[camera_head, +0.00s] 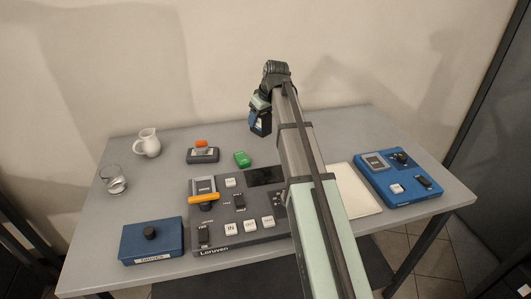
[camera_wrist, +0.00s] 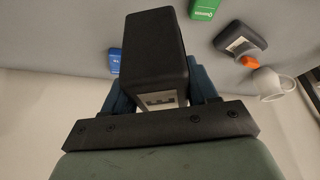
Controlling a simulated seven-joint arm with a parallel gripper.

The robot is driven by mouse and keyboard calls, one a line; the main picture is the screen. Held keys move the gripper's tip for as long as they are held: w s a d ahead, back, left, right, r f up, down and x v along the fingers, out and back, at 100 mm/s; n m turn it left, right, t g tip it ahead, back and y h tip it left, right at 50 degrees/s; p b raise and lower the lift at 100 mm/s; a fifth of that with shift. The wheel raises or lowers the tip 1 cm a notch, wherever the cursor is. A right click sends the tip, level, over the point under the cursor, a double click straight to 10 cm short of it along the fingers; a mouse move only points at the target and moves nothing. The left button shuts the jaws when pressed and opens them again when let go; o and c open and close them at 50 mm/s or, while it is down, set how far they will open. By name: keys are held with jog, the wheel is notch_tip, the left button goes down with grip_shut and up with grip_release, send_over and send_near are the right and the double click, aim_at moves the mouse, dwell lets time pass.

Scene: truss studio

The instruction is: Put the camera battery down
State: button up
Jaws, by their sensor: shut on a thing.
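My gripper (camera_head: 257,115) is raised above the back part of the grey table (camera_head: 330,125), with clear space below it. It is shut on the camera battery (camera_wrist: 153,45), a dark block with a pale label low on its near side. In the wrist view the battery sits between the blue fingers and sticks out beyond them. In the head view the battery (camera_head: 264,123) is small and partly covered by the gripper.
A control panel (camera_head: 262,236), a blue box (camera_head: 152,241) and a blue panel (camera_head: 398,178) take up the front and right. The back right is bare.

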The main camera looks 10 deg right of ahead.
aim_at(268, 119)
jog(key=d+m, duration=0.1)
jog(key=m, duration=0.1)
jog(key=d+m+h, duration=0.1)
jog(key=shift+w+r+m+t, duration=0.15)
jog(key=shift+w+m+t, duration=0.15)
jog(key=shift+w+m, duration=0.1)
jog(key=shift+w+d+m+h, duration=0.15)
jog(key=shift+m+h, duration=0.45)
jog(key=shift+m, duration=0.4)
jog(key=shift+f, duration=5)
jog(key=o, duration=1.5)
jog(key=shift+f, duration=0.15)
jog(key=v, duration=1.2)
